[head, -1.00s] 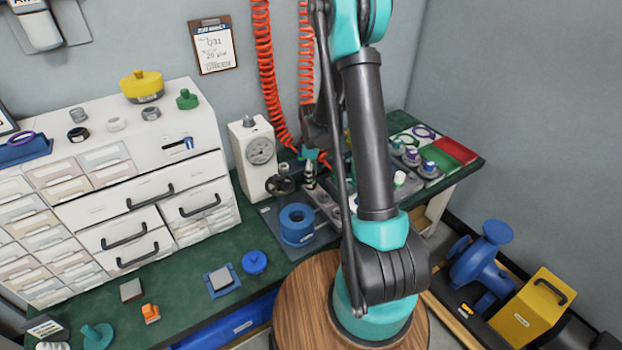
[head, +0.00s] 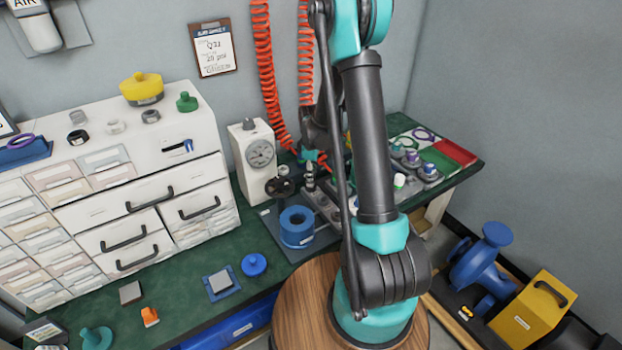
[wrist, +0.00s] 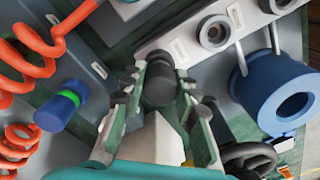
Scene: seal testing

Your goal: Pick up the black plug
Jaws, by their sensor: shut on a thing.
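In the wrist view, the black plug (wrist: 158,84) is a dark, rounded cylinder between the fingertips of my gripper (wrist: 162,76). The gripper is shut on it, with one finger on each side. A pale strip with round sockets lies just beyond the plug. I cannot tell whether the plug still touches that strip. In the head view my own arm covers most of the gripper area, and the plug cannot be made out clearly there.
A blue ring-shaped part (wrist: 284,94) stands to the right in the wrist view and beside the gauge box (head: 252,158) in the head view. A blue plug with a green band (wrist: 62,104) and red coiled hoses (wrist: 30,50) are at left. A black handwheel (wrist: 248,158) is close below right.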

